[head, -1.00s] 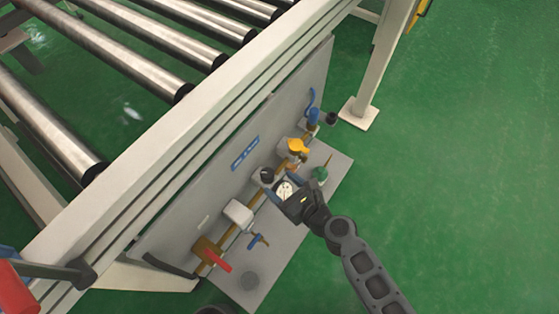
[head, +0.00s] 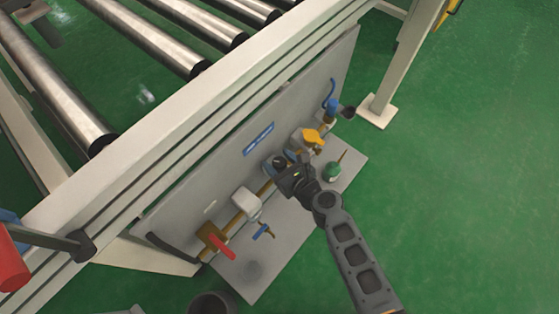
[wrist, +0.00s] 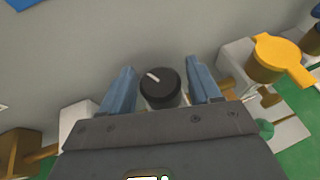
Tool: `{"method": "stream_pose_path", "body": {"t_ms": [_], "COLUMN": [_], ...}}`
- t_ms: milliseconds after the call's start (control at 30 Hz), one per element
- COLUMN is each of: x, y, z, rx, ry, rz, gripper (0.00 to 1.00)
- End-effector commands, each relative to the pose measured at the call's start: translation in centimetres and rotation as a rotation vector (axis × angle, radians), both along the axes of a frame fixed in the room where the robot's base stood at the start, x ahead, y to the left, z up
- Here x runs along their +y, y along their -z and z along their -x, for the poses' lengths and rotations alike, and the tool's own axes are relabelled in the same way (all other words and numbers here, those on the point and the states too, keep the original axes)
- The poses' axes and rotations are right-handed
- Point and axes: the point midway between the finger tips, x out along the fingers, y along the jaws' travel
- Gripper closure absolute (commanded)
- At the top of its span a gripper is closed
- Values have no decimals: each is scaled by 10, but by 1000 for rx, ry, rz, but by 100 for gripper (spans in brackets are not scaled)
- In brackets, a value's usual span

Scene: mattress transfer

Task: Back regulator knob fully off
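The regulator knob (wrist: 161,88) is black and round with a white pointer line, seen from above in the wrist view. It also shows in the head view (head: 279,161), partly hidden by my gripper. My gripper (wrist: 161,84) is open, with one blue finger on each side of the knob and a visible gap between each finger and the knob. In the head view my gripper (head: 285,165) is right at the regulator on the pipe. The lower part of the regulator is hidden behind the gripper body.
A yellow valve handle (head: 305,139) is close on the right of the knob. A white box (head: 246,203) and a red lever (head: 222,247) are on the left. The grey back panel (head: 210,180) stands behind. A green bottle-like part (head: 332,171) stands on the lower plate.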

Motion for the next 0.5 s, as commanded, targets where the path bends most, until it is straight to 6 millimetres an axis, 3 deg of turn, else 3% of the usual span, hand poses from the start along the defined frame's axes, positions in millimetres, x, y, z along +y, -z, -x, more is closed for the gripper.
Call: {"method": "stream_pose_path", "body": {"t_ms": [433, 500], "x": [0, 0], "y": [0, 0], "z": [0, 0], "rx": [0, 0], "ry": [0, 0], "rz": [0, 0], "gripper": [81, 82]}}
